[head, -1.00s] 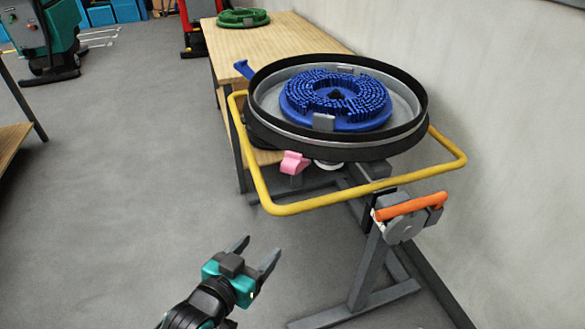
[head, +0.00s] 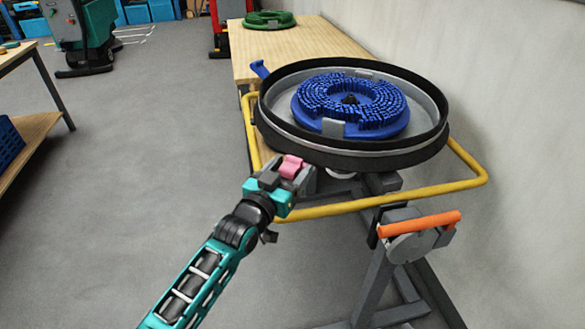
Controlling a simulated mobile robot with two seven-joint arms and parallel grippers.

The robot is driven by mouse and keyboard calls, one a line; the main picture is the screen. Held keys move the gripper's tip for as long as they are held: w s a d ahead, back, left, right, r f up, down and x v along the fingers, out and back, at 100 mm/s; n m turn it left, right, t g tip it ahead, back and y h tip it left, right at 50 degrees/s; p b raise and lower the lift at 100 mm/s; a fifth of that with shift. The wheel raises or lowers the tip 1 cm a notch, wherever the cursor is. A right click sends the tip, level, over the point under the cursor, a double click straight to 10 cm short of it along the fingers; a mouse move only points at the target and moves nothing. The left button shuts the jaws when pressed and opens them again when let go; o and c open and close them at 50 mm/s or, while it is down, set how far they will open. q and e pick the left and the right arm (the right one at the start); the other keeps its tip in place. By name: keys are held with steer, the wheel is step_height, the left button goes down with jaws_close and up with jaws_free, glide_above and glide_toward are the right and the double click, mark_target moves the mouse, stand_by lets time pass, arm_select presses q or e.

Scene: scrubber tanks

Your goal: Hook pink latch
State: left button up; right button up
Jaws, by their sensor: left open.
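The pink latch (head: 291,167) hangs below the near left side of a round black-rimmed pan (head: 345,158), inside a yellow rail. My left gripper (head: 290,168) is at the latch, with its open fingers on either side of it in the picture. Whether the fingers touch the latch cannot be told. The gripper hides the lower part of the latch and a stretch of the yellow rail. My right gripper is not in view.
The yellow rail (head: 420,191) loops around the pan, close to my left gripper. A blue brush (head: 352,103) lies in the pan. An orange handle (head: 420,223) is at the right on the grey stand.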

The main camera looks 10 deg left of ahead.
arm_select(q)
steer(key=shift+x, duration=0.8)
steer(key=shift+c, duration=0.2)
jaws_close()
